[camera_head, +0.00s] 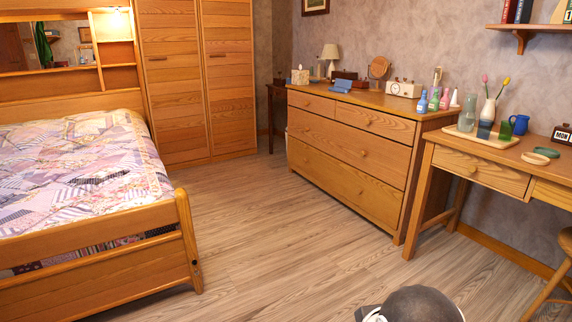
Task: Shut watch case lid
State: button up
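I cannot clearly make out a watch case. The likeliest thing is a small dark brown box (345,76) towards the back of the wooden dresser (360,130), against the wall. It is too small and far to tell whether it has a lid or how that lid stands. A blue item (342,85) lies in front of it and hides part of it. My gripper is not in view. A dark rounded part of my own body shows at the bottom edge, far from the dresser.
A white clock (403,89), round mirror (379,67), lamp (330,53) and several bottles share the dresser top. A desk (470,150) adjoins on the right, with a stool (563,262). A bed (85,185) fills the left. The wooden floor (265,235) between is clear.

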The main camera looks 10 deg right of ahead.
aim_at(341, 83)
jog(key=i+z, duration=0.25)
jog(key=i, duration=2.1)
